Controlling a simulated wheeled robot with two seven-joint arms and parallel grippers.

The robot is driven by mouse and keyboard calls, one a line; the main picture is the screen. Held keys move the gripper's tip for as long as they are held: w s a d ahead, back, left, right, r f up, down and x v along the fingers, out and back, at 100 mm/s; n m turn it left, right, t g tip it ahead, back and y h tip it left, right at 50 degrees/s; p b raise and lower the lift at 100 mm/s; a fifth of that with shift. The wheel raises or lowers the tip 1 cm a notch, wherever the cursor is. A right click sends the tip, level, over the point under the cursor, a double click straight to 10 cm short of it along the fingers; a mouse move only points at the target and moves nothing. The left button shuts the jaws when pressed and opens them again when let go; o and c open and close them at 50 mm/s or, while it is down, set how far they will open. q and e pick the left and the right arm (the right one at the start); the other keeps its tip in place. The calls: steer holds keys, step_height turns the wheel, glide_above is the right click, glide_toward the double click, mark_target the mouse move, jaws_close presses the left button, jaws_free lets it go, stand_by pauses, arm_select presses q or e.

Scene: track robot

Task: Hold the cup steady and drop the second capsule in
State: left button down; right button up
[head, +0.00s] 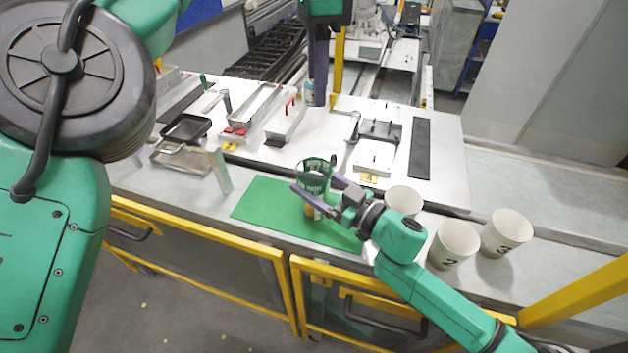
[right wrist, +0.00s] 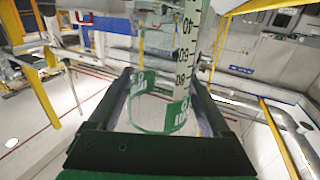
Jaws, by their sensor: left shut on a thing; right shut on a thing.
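A clear cup (head: 313,165) with green print stands over the green mat. My right gripper (head: 322,194) is shut around it from the right. In the right wrist view the cup (right wrist: 150,112), with a green band and a measuring scale, sits between both fingers. An orange-yellow patch shows low at the cup; I cannot tell whether it is a capsule inside. My left gripper (head: 312,92) points down above and behind the cup, shut on a small blue-and-white capsule (head: 308,93). The capsule is apart from the cup and partly hidden by a finger.
The green mat (head: 265,205) lies at the bench's front edge. White paper cups (head: 403,199), (head: 453,243) and (head: 506,233) stand to the right, two showing numbers 2 and 3. Metal fixtures and trays (head: 186,127) fill the left and back of the white plate (head: 440,185).

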steer(key=c, duration=0.5)
steer(key=shift+o, duration=0.2)
arm_select(q)
step_height(320, 180, down, 8)
steer(key=shift+h, duration=0.3)
step_height(320, 180, down, 7)
steer(key=shift+r, duration=0.15)
stand_by(0.5)
steer(key=c, duration=0.5)
jaws_free()
